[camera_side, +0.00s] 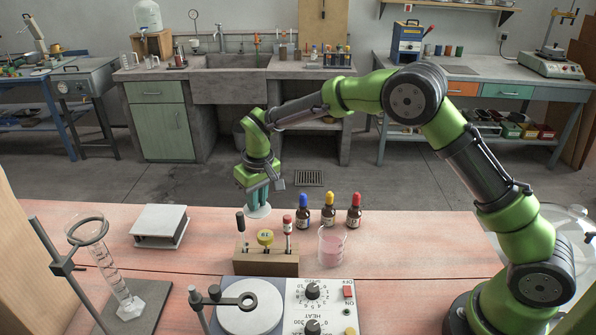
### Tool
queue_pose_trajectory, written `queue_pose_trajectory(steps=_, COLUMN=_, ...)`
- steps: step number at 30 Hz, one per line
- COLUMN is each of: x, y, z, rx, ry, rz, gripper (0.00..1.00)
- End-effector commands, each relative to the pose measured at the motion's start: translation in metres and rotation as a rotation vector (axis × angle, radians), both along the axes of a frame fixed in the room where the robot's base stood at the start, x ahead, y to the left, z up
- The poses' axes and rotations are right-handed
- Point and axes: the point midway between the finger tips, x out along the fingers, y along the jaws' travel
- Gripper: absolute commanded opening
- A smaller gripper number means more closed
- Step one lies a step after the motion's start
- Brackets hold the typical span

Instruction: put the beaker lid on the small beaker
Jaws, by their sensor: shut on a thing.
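The small beaker (331,247) stands upright on the pinkish bench top, right of the wooden block. It is clear glass, holds pink liquid, and its top looks open. My gripper (258,197) points down near the bench's far edge, left of and behind the beaker. It is shut on the beaker lid (258,212), a pale round disc under the fingertips. The fingers hide the lid's top middle. I cannot tell whether the lid touches the bench or hangs just above it.
Dropper bottles with blue (303,212), yellow (328,211) and red (354,214) caps stand behind the beaker. Bench right of the beaker is clear.

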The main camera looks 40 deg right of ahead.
Motion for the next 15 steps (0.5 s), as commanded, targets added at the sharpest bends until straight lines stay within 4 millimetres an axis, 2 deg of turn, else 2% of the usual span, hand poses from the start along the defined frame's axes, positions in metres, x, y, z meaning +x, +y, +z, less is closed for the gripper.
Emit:
queue_pose_trajectory(steps=3, x=0.000, y=0.000, z=0.024, rx=0.001, ry=-0.003, rz=0.000, gripper=0.00)
queue_pose_trajectory(steps=6, x=0.001, y=0.000, z=0.037, rx=0.000, ry=-0.002, rz=0.000, gripper=0.00)
queue_pose_trajectory(steps=15, x=0.000, y=0.000, z=0.060, rx=0.000, ry=0.000, rz=-0.001, gripper=0.00)
